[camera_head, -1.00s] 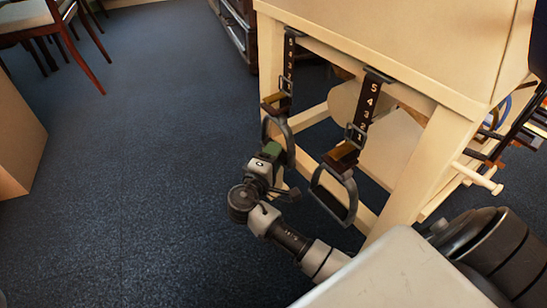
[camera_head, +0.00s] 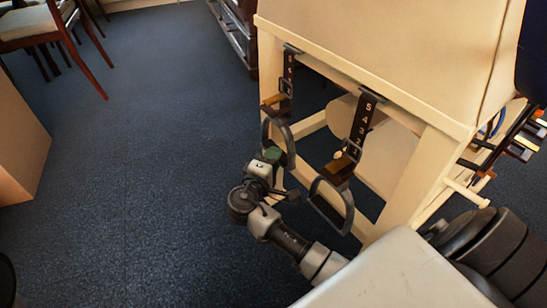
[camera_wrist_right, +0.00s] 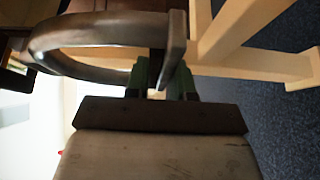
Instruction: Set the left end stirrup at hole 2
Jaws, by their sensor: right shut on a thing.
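Two dark stirrups hang on numbered black straps from the cream saddle stand in the head view. My right gripper (camera_head: 274,156) is shut on the left end stirrup (camera_head: 267,131), at its side. In the wrist view the green finger pads (camera_wrist_right: 138,78) meet the bar of this metal stirrup (camera_wrist_right: 85,35). Its strap (camera_head: 289,68) carries a buckle (camera_head: 286,86) and a brown piece (camera_head: 273,100) below; which hole the buckle sits at is too small to tell. The other stirrup (camera_head: 318,203) hangs free on its strap (camera_head: 360,125). My left gripper is out of view.
The cream stand (camera_head: 405,190) has legs and rails close behind the stirrups. A peg (camera_head: 467,194) sticks out at its right. A wooden box (camera_head: 20,145) and a chair (camera_head: 50,35) stand at the left. The blue carpet (camera_head: 140,170) between is clear.

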